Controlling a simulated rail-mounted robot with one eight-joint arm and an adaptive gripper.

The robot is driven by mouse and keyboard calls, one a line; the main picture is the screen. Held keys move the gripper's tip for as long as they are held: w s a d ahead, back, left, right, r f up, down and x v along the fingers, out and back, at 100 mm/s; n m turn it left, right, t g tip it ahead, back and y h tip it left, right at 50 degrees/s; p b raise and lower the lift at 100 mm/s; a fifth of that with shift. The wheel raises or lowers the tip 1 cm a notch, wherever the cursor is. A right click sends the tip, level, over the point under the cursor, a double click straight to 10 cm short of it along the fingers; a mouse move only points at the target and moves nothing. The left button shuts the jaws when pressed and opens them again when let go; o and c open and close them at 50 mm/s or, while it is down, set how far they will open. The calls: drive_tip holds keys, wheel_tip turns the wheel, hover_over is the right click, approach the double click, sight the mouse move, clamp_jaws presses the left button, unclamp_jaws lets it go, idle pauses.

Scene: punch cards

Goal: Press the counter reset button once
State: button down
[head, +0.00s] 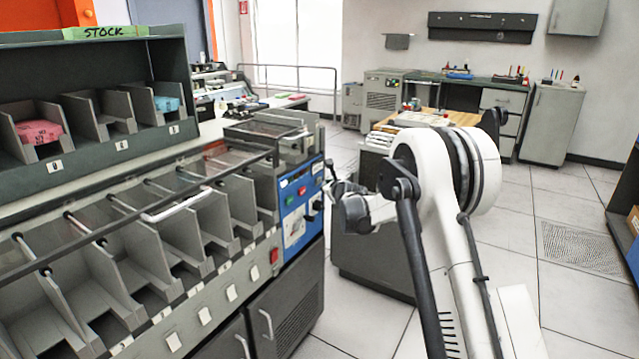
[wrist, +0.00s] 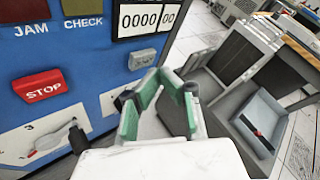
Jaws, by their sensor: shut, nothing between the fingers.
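The blue control panel (head: 300,205) is on the end of the grey card machine. In the wrist view its counter (wrist: 148,18) shows zeros. A small grey button (wrist: 142,59) sits just below the counter; its lettering is too small to read surely. My gripper (wrist: 160,74) is shut and empty, with its green-padded fingertips together just right of the grey button. I cannot tell whether they touch it. In the head view my gripper (head: 331,182) is beside the panel's right edge, small and partly dark.
A red STOP button (wrist: 38,86) and a lever (wrist: 76,135) lie left of my gripper on the panel. JAM (wrist: 25,10) and CHECK (wrist: 82,6) lamps are above. Card pockets (head: 160,250) fill the machine's front. Tiled floor (head: 530,215) is open at right.

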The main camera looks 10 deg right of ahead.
drive_tip(key=shift+s+d, duration=0.1)
drive_tip(key=shift+s+d+b, duration=0.3)
drive_tip(key=shift+s+d, duration=1.2)
drive_tip(key=shift+d, duration=0.3)
drive_tip(key=s+a+r+n+g+p, duration=0.25)
drive_tip(key=s+r+n, duration=0.45)
drive_tip(key=s+r, duration=0.5)
drive_tip(key=s+a+r+n+g+p, duration=0.1)
drive_tip(key=s+r+n+p, duration=0.2)
drive_tip(key=s+r+n, duration=0.85)
drive_tip(key=s+f+n+g+p, duration=0.1)
drive_tip(key=s+f+n, duration=0.1)
drive_tip(key=s, duration=1)
drive_tip(key=s+d+f+n+g+h+p, duration=0.1)
drive_tip(key=s+n, duration=0.4)
drive_tip(key=s, duration=0.8)
drive_tip(key=s+d+f+n+g+p, duration=0.1)
drive_tip(key=s+f+n+g+p, duration=0.1)
drive_tip(key=s, duration=1.1)
drive_tip(key=shift+s+f+n+h+p, duration=0.25)
drive_tip(key=shift+f+n+h+p, duration=0.15)
drive_tip(key=shift+n+p, duration=0.3)
